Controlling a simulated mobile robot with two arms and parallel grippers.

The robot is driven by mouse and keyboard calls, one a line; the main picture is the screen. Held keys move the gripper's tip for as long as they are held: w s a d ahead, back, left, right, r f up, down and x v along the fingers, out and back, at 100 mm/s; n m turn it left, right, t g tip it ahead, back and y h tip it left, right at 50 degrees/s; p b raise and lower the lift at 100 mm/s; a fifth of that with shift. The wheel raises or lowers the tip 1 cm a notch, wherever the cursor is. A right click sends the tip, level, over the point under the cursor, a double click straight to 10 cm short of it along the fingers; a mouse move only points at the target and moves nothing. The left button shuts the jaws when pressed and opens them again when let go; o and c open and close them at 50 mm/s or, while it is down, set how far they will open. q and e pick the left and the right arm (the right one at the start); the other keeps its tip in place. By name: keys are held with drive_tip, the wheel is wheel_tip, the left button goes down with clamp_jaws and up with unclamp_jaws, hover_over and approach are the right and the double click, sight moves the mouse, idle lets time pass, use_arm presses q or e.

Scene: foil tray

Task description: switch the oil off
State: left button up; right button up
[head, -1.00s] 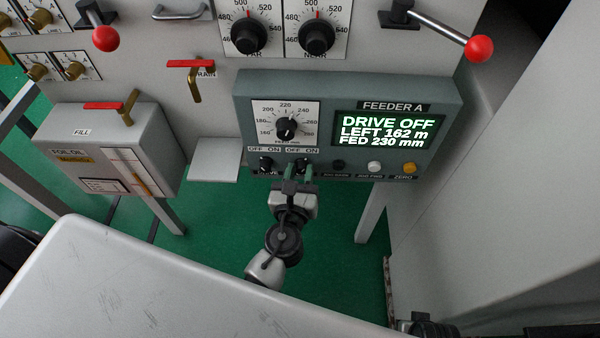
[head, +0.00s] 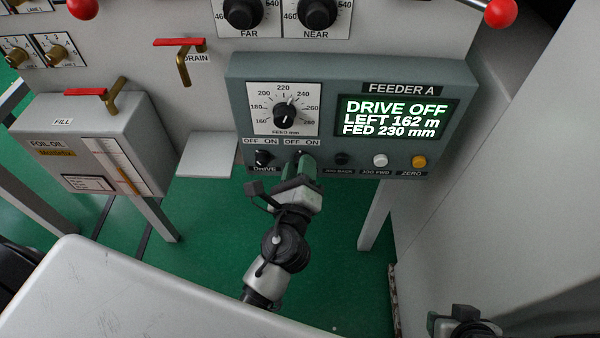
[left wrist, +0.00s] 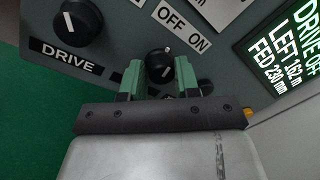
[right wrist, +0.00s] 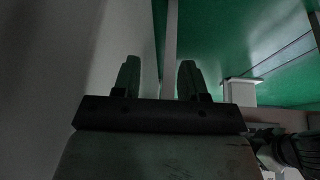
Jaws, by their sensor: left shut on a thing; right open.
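The oil switch is taken to be the black rotary knob (left wrist: 158,66) under the second OFF ON label (left wrist: 184,26), right of the DRIVE knob (head: 263,158); its own name plate is hidden by my gripper. My left gripper (head: 301,168) is at the panel's lower edge, its green fingers shut on that knob from both sides, as the left wrist view shows. A small white mark shows on the knob's top; I cannot tell clearly which setting it points to. My right gripper (right wrist: 160,82) is open and empty, low at the right of the head view.
The FEEDER A panel (head: 240,80) shows DRIVE OFF on its display (head: 392,118). Dark, white (head: 380,160) and yellow (head: 419,161) buttons sit right of my left gripper. A foil oil box (head: 85,120) and a red drain handle (head: 180,42) are at the left. A pale surface (head: 90,290) lies in front.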

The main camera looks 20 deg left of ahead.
use_arm(q)
drive_tip(key=shift+n+y+b, duration=0.4)
drive_tip(key=shift+n+b, duration=1.15)
drive_tip(key=shift+n, duration=0.65)
use_arm(e)
drive_tip(key=w+a+r+t+y, duration=0.3)
drive_tip(key=w+a+r+t, duration=0.1)
drive_tip(key=w+r+t, duration=0.3)
drive_tip(key=shift+w+r+n+t, duration=0.3)
drive_tip(key=shift+w+t, duration=1.05)
drive_tip(key=shift+t, duration=0.05)
use_arm(q)
drive_tip(key=o, duration=0.9)
drive_tip(key=b+v, duration=0.2)
drive_tip(key=v, duration=0.8)
drive_tip(key=shift+s+d+f, duration=0.1)
drive_tip(key=shift+s, duration=0.3)
use_arm(e)
wheel_tip(320, 180, up, 7)
drive_tip(key=a+t+y, duration=0.1)
drive_tip(key=t+y, duration=0.1)
drive_tip(key=t, duration=0.4)
drive_tip(key=shift+a, duration=0.25)
